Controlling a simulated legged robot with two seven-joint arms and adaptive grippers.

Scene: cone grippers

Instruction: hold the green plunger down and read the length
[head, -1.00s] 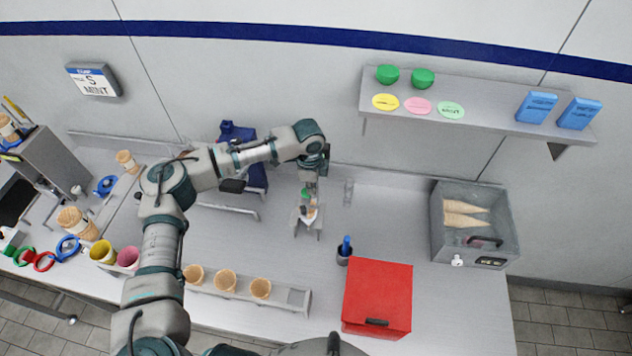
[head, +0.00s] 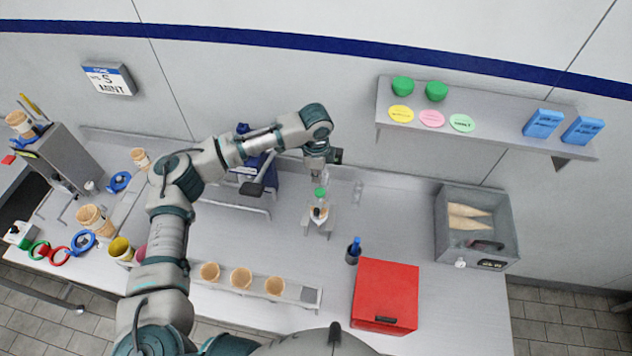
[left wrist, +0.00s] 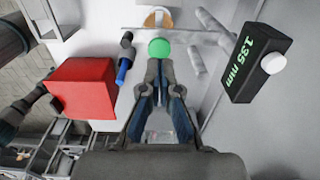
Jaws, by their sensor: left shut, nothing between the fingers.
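The green plunger (head: 320,192) is a round green knob on top of a small grey stand (head: 322,222) at mid counter. It also shows in the left wrist view (left wrist: 159,47), just past the fingertips. My left gripper (head: 324,177) points down close above the knob, shut and empty. In the left wrist view its fingertips (left wrist: 159,66) meet at the knob's near edge; I cannot tell whether they touch it.
A red box (head: 385,296) and a dark cup with a blue item (head: 353,252) stand to the front right. A rack of cones (head: 242,284) lies in front. A grey bin with cones (head: 470,225) is at right. A shelf (head: 480,115) overhangs the back.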

